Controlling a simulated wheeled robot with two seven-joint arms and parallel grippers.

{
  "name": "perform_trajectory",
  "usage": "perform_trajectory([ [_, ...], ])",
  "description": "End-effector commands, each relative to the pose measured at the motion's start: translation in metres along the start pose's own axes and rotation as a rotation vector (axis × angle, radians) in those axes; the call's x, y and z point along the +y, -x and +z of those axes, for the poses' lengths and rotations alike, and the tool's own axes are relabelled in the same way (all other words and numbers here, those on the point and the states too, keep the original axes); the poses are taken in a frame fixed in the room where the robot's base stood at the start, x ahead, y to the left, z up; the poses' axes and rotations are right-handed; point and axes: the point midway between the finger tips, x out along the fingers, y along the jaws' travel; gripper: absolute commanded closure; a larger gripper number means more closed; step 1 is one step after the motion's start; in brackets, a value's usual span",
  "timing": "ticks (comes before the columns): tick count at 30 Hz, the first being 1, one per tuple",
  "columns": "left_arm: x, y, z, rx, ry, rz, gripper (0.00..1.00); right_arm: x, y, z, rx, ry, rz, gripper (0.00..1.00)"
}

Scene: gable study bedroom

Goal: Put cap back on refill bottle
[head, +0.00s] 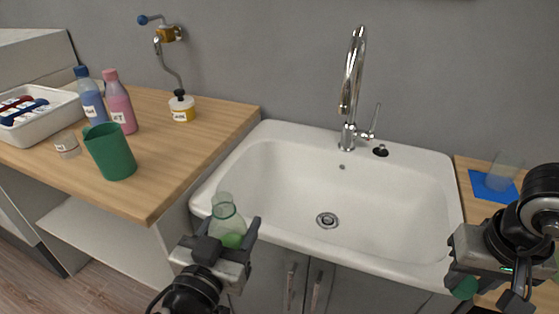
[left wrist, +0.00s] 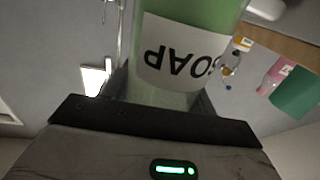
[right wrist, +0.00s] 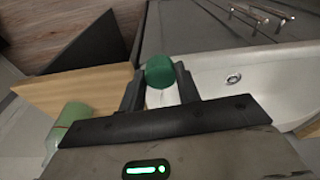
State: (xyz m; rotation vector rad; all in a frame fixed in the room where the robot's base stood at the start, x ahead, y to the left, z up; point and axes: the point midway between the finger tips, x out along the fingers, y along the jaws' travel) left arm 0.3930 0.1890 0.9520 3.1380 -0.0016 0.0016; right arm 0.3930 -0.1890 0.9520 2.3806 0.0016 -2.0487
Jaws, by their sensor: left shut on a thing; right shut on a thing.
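The refill bottle (head: 226,217) is clear green with green liquid low inside. It is upright, with its bare neck up, in front of the sink's near left rim. My left gripper (head: 229,236) is shut around its body. Its SOAP label (left wrist: 180,52) shows in the left wrist view. The green cap (head: 464,288) is in my right gripper (head: 462,275), low at the sink's front right corner. In the right wrist view the cap (right wrist: 159,71) sits between the shut fingertips. Cap and bottle are far apart.
The white sink (head: 290,185) with a tall tap (head: 352,90) lies between my grippers. The left counter holds a green jug (head: 110,152), blue and pink bottles (head: 119,102) and a white tray (head: 40,120). A glass stands on a blue mat (head: 492,188) at right.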

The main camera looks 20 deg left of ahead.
Motion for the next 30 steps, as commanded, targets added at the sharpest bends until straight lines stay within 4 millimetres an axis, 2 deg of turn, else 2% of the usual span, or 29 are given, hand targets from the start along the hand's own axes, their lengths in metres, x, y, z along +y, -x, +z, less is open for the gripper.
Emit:
perform_trajectory([
  [5,0.018,-0.002,-0.003,0.005,-0.004,0.092,0.84,0.0,0.0,0.0,0.0,-0.001,0.0,0.88],
  [13,0.087,-0.007,-0.008,0.008,-0.009,0.438,0.84,0.0,0.0,0.0,0.0,-0.001,0.0,0.88],
  [18,0.118,-0.009,-0.009,0.003,-0.007,0.598,0.84,0.0,0.0,0.0,0.0,-0.001,0.0,0.88],
  [24,0.137,-0.01,-0.009,0.002,-0.002,0.685,0.84,0.0,0.0,0.0,0.0,-0.001,0.0,0.88],
  [30,0.14,-0.01,-0.009,-0.001,0.001,0.701,0.84,0.0,0.0,0.0,0.0,-0.001,0.0,0.88],
])
